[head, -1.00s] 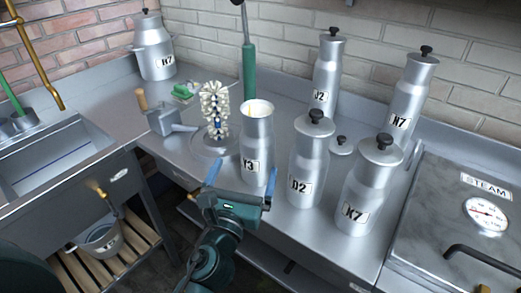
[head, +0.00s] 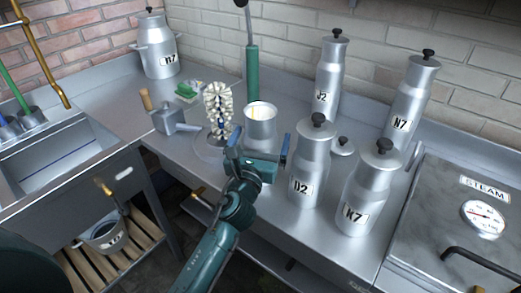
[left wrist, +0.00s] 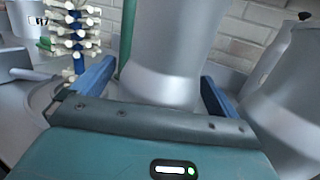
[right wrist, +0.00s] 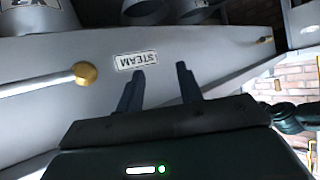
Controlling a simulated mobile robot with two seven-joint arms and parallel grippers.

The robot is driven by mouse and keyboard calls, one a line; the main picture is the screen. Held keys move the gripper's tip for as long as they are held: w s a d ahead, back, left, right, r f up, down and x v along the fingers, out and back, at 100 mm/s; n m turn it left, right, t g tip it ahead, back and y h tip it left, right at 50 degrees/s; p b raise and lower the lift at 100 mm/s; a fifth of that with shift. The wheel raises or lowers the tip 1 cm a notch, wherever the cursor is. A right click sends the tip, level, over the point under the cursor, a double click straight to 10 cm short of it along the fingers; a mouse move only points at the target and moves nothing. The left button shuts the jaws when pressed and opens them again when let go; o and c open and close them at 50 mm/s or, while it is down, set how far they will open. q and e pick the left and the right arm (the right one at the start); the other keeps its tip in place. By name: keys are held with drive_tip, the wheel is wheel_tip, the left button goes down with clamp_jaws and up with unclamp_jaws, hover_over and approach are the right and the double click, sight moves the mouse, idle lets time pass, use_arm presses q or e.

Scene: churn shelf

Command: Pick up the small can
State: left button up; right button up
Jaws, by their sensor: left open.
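An open metal can (head: 261,128) without its lid stands on the steel counter, with pale contents inside; its label is hidden behind my left gripper. My left gripper (head: 259,146) is open just in front of this can. In the left wrist view the can's body (left wrist: 168,45) rises between and beyond the two blue fingers, not gripped; I cannot tell if they touch it. Lidded cans D2 (head: 308,165) and K7 (head: 364,190) stand to the right. My right gripper (right wrist: 160,75) is open and empty, near the STEAM-labelled steel box.
A small loose lid (head: 342,146) lies behind D2. Tall cans J2 (head: 327,80) and N7 (head: 408,100) stand at the back. The steam box (head: 460,215) is at right, the sink (head: 65,160) at left.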

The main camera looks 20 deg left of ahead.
use_arm(q)
drive_tip(key=shift+c, duration=0.2)
drive_tip(key=c, duration=1.1)
drive_tip(key=shift+r, duration=0.1)
